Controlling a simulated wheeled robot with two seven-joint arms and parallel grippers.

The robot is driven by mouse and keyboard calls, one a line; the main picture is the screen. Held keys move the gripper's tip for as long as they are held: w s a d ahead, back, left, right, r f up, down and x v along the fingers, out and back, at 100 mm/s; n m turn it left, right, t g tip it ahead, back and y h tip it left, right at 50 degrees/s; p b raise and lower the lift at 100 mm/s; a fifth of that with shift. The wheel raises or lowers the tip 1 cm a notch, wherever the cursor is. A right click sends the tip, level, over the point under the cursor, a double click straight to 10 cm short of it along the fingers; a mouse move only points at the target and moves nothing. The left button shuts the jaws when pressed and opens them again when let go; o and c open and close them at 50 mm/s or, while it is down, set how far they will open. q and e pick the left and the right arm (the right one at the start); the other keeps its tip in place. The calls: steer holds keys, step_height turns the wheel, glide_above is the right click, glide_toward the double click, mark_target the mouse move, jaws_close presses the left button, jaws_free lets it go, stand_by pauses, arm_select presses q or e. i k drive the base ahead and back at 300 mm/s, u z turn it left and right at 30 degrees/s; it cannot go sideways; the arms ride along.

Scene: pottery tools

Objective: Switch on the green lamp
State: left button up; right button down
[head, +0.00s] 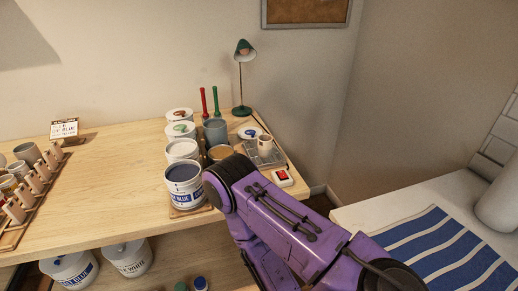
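The green lamp (243,48) stands at the back right of the wooden table, with a green shade, a thin stem and a round green base. Its shade's inside looks pale pinkish and I see no clear glow. A small white box with a red top (282,177) sits near the table's right edge; I see no cord joining it to the lamp. My purple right arm reaches in from the lower right, its near links over the table's right front edge. My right gripper is hidden or out of view. My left gripper is not in view.
Paint buckets, including a dark blue one (186,196), crowd the table (110,185) left of my arm. A mug (265,143) stands on a grey tray. A wooden rack (35,186) is at left. The table's middle is clear.

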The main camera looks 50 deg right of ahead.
mark_target(282, 174)
steer(key=i, duration=0.45)
steer(key=z, duration=1.6)
steer(key=k, duration=0.8)
steer(key=u, duration=0.5)
steer(key=k, duration=0.55)
steer(key=z, duration=0.1)
steer(key=i, duration=1.1)
steer(key=u, duration=0.1)
